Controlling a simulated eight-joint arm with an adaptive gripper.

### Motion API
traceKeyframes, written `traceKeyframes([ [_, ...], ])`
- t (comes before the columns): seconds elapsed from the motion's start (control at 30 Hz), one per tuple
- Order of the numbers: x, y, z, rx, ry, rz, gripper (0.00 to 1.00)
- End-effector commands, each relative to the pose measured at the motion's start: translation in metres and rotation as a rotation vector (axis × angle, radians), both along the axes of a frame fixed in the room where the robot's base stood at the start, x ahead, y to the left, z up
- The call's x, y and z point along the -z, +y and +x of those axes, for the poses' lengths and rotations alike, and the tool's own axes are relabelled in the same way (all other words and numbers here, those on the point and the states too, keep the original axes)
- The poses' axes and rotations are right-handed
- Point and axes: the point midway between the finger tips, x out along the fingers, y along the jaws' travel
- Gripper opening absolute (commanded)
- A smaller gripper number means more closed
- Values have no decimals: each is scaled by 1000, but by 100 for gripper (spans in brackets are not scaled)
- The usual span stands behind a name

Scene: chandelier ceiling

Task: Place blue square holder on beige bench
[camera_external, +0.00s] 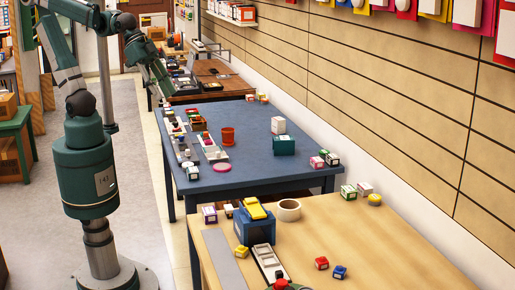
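A blue square holder (256,231) with a yellow item on its top stands on the near left part of the beige bench (385,240). The bench has a light wood top and fills the lower right of the external view. My gripper (168,88) is at the far end of my green arm, upper left of centre, near the far wooden bench and well away from the holder. It is small and dark there, so I cannot tell whether its fingers are open or hold anything.
A blue table (250,178) stands behind the beige bench, with an orange pot (228,137), a dark green box (284,146) and trays. A tape roll (288,210), a long tray (269,264) and small cubes lie on the beige bench. Its right middle is clear.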

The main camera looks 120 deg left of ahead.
Motion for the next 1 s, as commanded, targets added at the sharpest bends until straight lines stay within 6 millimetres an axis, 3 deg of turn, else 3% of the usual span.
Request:
traceKeyframes([
  [0.2, 30, 5, -47, -2, -13, 1, 35],
  [0.4, 53, 8, -78, -3, -22, 3, 35],
  [0.6, 65, 9, -91, -3, -27, 4, 35],
  [1.0, 66, 9, -92, -3, -27, 4, 35],
])
